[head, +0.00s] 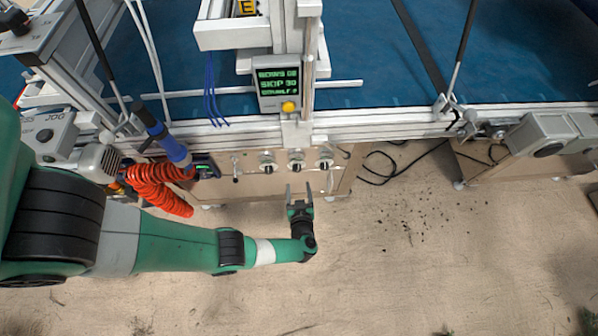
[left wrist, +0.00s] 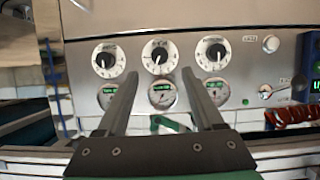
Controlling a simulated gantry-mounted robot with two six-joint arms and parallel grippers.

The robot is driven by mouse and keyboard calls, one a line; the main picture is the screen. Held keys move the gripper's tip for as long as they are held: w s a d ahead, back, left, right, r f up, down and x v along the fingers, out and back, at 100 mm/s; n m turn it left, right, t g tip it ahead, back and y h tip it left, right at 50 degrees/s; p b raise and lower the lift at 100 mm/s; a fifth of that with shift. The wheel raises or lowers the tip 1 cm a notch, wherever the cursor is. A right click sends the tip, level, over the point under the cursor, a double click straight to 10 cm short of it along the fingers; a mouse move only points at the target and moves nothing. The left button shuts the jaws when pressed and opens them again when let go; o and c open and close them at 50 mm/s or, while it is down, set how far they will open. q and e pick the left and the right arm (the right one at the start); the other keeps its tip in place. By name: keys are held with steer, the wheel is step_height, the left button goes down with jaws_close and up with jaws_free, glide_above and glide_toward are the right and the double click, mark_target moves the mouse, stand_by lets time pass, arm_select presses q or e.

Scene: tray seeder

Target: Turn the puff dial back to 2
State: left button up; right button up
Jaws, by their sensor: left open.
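Three white-faced dials with dark knobs sit in a row on the metal control panel: one dial (left wrist: 108,58), a middle dial (left wrist: 159,56) and another dial (left wrist: 213,54). Their labels are too small to read, so I cannot tell which is the puff dial or what it is set to. In the head view the row shows around the middle dial (head: 296,161). My left gripper (head: 299,189) is open and empty in front of the panel, its fingers pointing at the row. In the left wrist view its fingertips (left wrist: 159,74) flank the middle dial, apparently apart from it. My right gripper is out of view.
A small display (head: 277,82) with a yellow button stands above the panel. An orange coiled hose (head: 160,187) hangs at left. The floor in front is open, with dark scattered bits.

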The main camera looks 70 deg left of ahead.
mark_target(297, 171)
arm_select(q)
steer(key=b+x, duration=0.3)
steer(key=x, duration=0.4)
steer(key=shift+w+a+f+b, duration=0.1)
steer(key=shift+a+f+b, duration=0.15)
steer(key=shift+f+b, duration=0.1)
steer(key=shift+w+a, duration=0.25)
steer(key=shift+a, duration=0.35)
jaws_close()
